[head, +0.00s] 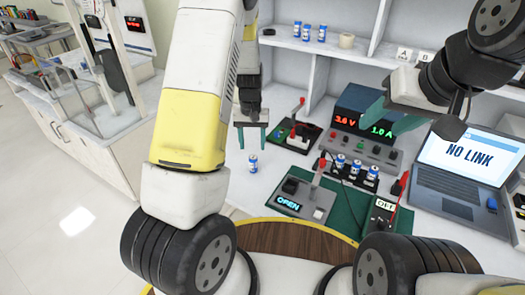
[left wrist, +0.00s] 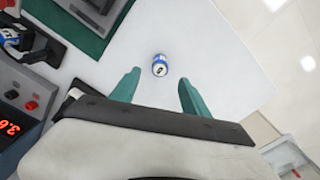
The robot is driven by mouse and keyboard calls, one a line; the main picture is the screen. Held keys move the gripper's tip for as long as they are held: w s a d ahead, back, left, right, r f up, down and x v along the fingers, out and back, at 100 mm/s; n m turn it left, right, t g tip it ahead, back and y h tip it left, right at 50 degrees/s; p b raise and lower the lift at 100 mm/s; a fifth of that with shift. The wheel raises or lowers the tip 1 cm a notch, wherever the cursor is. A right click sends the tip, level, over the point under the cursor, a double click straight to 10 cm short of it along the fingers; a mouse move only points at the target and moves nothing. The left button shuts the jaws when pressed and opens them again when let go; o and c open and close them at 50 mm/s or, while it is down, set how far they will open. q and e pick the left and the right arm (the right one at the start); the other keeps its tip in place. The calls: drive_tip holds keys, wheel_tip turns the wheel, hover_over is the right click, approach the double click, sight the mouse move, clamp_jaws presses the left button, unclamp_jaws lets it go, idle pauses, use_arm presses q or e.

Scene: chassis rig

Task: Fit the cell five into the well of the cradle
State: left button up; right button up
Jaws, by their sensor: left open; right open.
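A blue-and-white cell (head: 253,164) stands alone on the white bench; its number is too small to read. It also shows in the left wrist view (left wrist: 159,65), just beyond and between the fingertips. My left gripper (head: 252,136) is open and empty above the cell, teal fingers pointing down. Whether a well is empty is hard to tell. My right gripper (head: 390,116) is open and empty, in front of the power supply and laptop.
A lever fixture with an OPEN display (head: 288,203) stands left of the cradle. A red-lever device (head: 298,134) and a power supply (head: 362,125) stand behind. A laptop (head: 465,165) is at the right. More cells (head: 321,32) stand on the shelf. Bench around the loose cell is clear.

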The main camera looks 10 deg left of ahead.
sight(253, 157)
use_arm(q)
wheel_tip(253, 157, down, 8)
drive_tip(key=shift+f, duration=0.2)
clamp_jaws()
idle(0.4)
